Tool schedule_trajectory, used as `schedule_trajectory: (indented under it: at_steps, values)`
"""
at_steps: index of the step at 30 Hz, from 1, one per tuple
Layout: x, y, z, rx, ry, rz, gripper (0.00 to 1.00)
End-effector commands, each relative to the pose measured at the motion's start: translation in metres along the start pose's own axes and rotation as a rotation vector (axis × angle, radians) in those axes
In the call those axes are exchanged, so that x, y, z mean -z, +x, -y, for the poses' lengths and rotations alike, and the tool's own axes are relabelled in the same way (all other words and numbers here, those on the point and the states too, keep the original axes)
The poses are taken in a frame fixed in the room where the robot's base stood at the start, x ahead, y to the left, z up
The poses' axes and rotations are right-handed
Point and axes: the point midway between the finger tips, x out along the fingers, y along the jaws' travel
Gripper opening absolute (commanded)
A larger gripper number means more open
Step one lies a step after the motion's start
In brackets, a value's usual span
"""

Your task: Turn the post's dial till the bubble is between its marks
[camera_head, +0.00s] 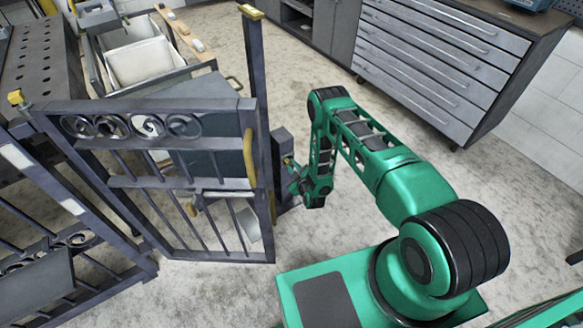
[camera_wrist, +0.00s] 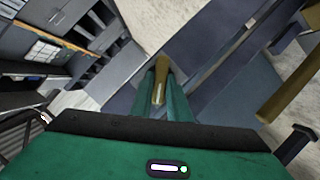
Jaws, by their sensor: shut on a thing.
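The dark post (camera_head: 254,70) stands upright beside the gate, with a small brass-coloured piece (camera_head: 250,12) on its top. A grey box (camera_head: 280,150) sits on the post's right side. My gripper (camera_head: 292,172) is at this box. In the wrist view my gripper (camera_wrist: 160,95) is shut on a brass-coloured part (camera_wrist: 160,80), which looks like the dial. Its fingers cover much of it. I cannot make out the bubble or its marks in either view.
The grey barred gate (camera_head: 190,182) with scrolls and a brass handle (camera_head: 249,158) stands left of the post. Another gate panel (camera_head: 60,235) is at lower left. A drawer cabinet (camera_head: 440,65) stands behind my arm. Bare floor (camera_head: 400,300) lies around my base.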

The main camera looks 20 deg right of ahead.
Motion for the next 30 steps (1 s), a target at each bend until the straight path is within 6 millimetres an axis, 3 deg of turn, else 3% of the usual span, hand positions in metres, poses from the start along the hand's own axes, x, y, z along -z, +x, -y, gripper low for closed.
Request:
schedule_trajectory:
  at_steps: [12, 23, 24, 26, 30]
  values:
    - [0.0004, -0.0002, -0.0009, 0.109, 0.255, 0.001, 0.0]
    - [0.0, -0.0002, -0.0014, 0.115, 0.273, 0.002, 0.0]
    - [0.0, -0.0002, -0.0014, 0.115, 0.273, 0.002, 0.2]
    - [-0.0001, -0.0001, -0.0014, 0.115, 0.272, 0.002, 0.34]
    - [0.0, 0.0, -0.0018, 0.114, 0.271, 0.002, 0.34]
